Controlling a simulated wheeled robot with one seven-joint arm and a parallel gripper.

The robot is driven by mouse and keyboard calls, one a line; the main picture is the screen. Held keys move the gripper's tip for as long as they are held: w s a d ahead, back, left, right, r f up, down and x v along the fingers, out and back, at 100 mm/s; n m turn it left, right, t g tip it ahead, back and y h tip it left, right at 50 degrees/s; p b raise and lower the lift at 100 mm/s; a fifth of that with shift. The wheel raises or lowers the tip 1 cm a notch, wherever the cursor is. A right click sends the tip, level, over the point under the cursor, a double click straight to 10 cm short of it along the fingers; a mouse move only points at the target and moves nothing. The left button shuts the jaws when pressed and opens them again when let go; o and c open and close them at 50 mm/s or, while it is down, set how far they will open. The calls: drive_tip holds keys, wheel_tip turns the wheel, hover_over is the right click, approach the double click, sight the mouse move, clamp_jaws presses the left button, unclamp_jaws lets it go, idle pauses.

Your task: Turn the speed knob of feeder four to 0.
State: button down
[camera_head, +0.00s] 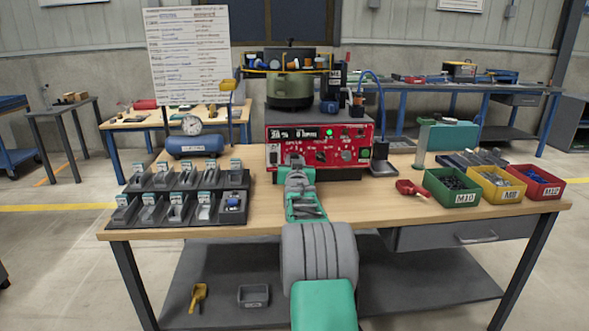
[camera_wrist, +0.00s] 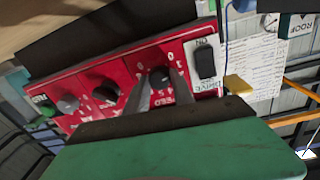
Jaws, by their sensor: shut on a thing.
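The red feeder control box (camera_head: 350,133) stands on the workbench under a green bowl (camera_head: 290,90). My gripper (camera_head: 297,170) is at the left part of its front face. In the wrist view, which is turned, my two fingertips (camera_wrist: 160,84) lie on either side of a black knob (camera_wrist: 159,74), shut on it. Lettering that reads like SPEED is partly covered beside the knob. The knob's pointer and scale are too small to read. In the head view my gripper hides this knob.
A black rocker switch (camera_wrist: 205,62) sits beside the held knob. Another black knob (camera_wrist: 106,93) and a grey knob (camera_wrist: 68,103) are on the other side. On the bench are a black tray rack (camera_head: 180,200), a blue tank (camera_head: 195,145) and a green bin (camera_head: 452,188).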

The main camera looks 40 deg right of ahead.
drive_tip(key=shift+n+b, duration=2.1)
drive_tip(key=shift+n, duration=1.5)
drive_tip(key=shift+r, duration=0.15)
drive_tip(key=c, duration=1.1)
unclamp_jaws()
drive_tip(key=v, duration=0.5)
drive_tip(key=p+v, duration=0.1)
drive_tip(key=v, duration=0.1)
drive_tip(key=shift+s+a+f, duration=0.15)
drive_tip(key=shift+s+f, duration=0.1)
drive_tip(key=shift+s, duration=0.1)
